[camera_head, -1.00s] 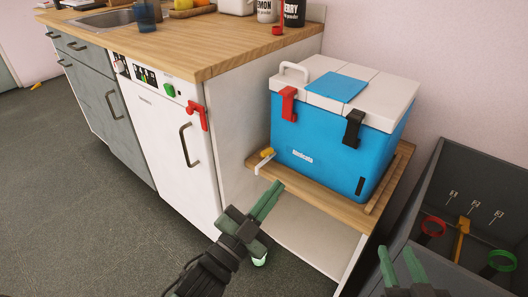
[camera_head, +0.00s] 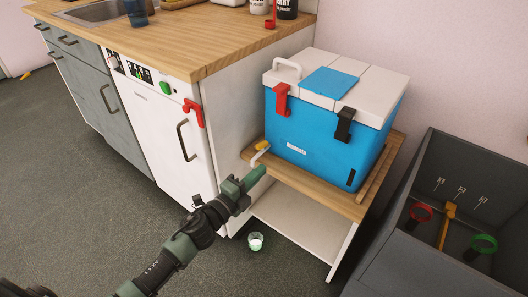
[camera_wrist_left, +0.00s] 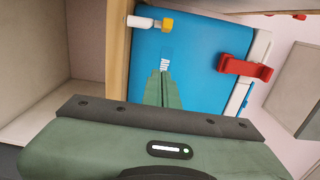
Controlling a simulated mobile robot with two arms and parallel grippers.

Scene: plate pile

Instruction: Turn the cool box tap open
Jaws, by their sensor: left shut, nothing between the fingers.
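The blue cool box (camera_head: 315,140) with a white lid stands on a low wooden shelf. Its tap (camera_head: 261,146), with a yellow handle and white spout, sticks out low at the box's left end. The tap also shows at the top of the left wrist view (camera_wrist_left: 166,24). My right gripper is not in view.
The shelf (camera_head: 345,205) has a wooden edge under the box. A glass (camera_head: 255,241) stands on the floor below. A dishwasher (camera_head: 158,125) with a red hook is at left. A grey bin (camera_head: 400,255) with coloured rings is at right.

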